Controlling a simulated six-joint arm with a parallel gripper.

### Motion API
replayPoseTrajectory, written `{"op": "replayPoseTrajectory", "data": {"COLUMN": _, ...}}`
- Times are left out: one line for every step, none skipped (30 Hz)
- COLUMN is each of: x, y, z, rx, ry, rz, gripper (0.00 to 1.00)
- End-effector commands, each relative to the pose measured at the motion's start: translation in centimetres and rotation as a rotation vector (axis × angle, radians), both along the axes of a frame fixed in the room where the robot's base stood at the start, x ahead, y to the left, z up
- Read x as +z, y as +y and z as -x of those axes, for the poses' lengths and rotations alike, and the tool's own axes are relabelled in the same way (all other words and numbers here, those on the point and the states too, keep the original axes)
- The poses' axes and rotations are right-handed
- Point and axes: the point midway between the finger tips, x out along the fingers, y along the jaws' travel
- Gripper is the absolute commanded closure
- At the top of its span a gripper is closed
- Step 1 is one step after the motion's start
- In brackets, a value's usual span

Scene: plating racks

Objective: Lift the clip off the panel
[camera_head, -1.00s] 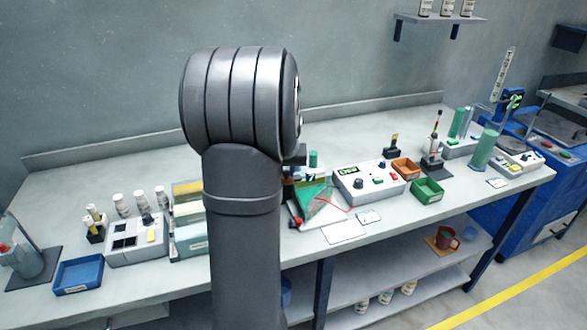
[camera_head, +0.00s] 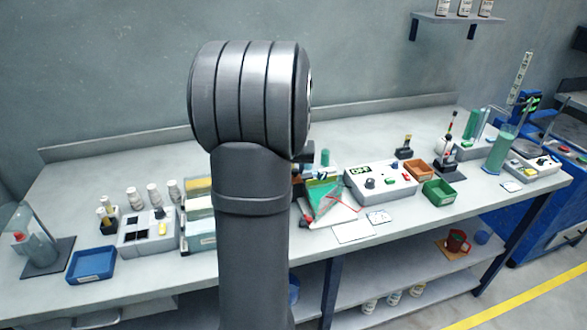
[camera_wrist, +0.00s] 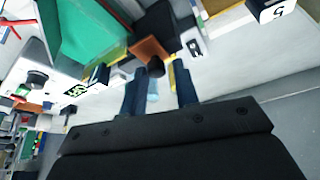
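The green panel (camera_head: 322,200) lies on the bench just right of my arm, partly hidden by it. A thin red lead (camera_head: 345,203) runs across its right side; I cannot make out the clip itself. In the wrist view the green panel (camera_wrist: 85,30) is at the upper left, and a red piece (camera_wrist: 8,28), perhaps the lead or clip, is at the left edge. My gripper (camera_wrist: 160,82) shows there with two blue fingers apart and nothing held between them. A brown block with a dark knob (camera_wrist: 153,58) shows beyond the fingertips. My arm hides the gripper in the head view.
A grey control box (camera_head: 381,183) reading OFF stands right of the panel, with an orange bin (camera_head: 418,170) and a green bin (camera_head: 438,193) beyond. White cards (camera_head: 352,231) lie in front. A blue tray (camera_head: 91,265) is at the left. Bare bench (camera_head: 90,180) shows at the back left.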

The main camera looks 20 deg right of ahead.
Motion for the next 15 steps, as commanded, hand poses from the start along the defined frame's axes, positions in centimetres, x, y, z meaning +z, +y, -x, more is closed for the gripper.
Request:
{"op": "replayPoseTrajectory", "data": {"x": 0.7, "y": 0.0, "z": 0.2, "rx": 0.000, "ry": -0.003, "rz": 0.001, "gripper": 0.72}}
{"op": "replayPoseTrajectory", "data": {"x": 1.1, "y": 0.1, "z": 0.4, "rx": 0.000, "ry": -0.004, "rz": 0.002, "gripper": 0.72}}
{"op": "replayPoseTrajectory", "data": {"x": 1.8, "y": 0.2, "z": 0.6, "rx": 0.000, "ry": -0.004, "rz": 0.002, "gripper": 0.72}}
{"op": "replayPoseTrajectory", "data": {"x": 2.3, "y": 0.2, "z": 0.8, "rx": 0.000, "ry": -0.004, "rz": 0.002, "gripper": 0.72}}
{"op": "replayPoseTrajectory", "data": {"x": 3.0, "y": 0.3, "z": 1.1, "rx": 0.000, "ry": -0.005, "rz": 0.003, "gripper": 0.72}}
{"op": "replayPoseTrajectory", "data": {"x": 3.8, "y": 0.4, "z": 1.4, "rx": 0.000, "ry": -0.005, "rz": 0.003, "gripper": 0.72}}
{"op": "replayPoseTrajectory", "data": {"x": 4.5, "y": 0.5, "z": 1.6, "rx": 0.000, "ry": -0.006, "rz": 0.003, "gripper": 0.72}}
{"op": "replayPoseTrajectory", "data": {"x": 5.1, "y": 0.6, "z": 1.9, "rx": 0.000, "ry": -0.005, "rz": 0.003, "gripper": 0.72}}
{"op": "replayPoseTrajectory", "data": {"x": 6.1, "y": 0.7, "z": 2.3, "rx": 0.000, "ry": -0.006, "rz": 0.003, "gripper": 0.72}}
{"op": "replayPoseTrajectory", "data": {"x": 6.7, "y": 0.8, "z": 2.5, "rx": 0.000, "ry": -0.006, "rz": 0.003, "gripper": 0.72}}
{"op": "replayPoseTrajectory", "data": {"x": 7.5, "y": 0.9, "z": 2.8, "rx": 0.000, "ry": -0.006, "rz": 0.003, "gripper": 0.72}}
{"op": "replayPoseTrajectory", "data": {"x": 8.3, "y": 1.0, "z": 3.2, "rx": 0.000, "ry": -0.006, "rz": 0.003, "gripper": 0.72}}
{"op": "replayPoseTrajectory", "data": {"x": 9.1, "y": 1.1, "z": 3.4, "rx": 0.000, "ry": -0.006, "rz": 0.003, "gripper": 0.72}}
{"op": "replayPoseTrajectory", "data": {"x": 9.7, "y": 1.2, "z": 3.7, "rx": 0.000, "ry": -0.006, "rz": 0.003, "gripper": 0.72}}
{"op": "replayPoseTrajectory", "data": {"x": 10.5, "y": 1.3, "z": 4.0, "rx": 0.000, "ry": -0.005, "rz": 0.003, "gripper": 0.72}}
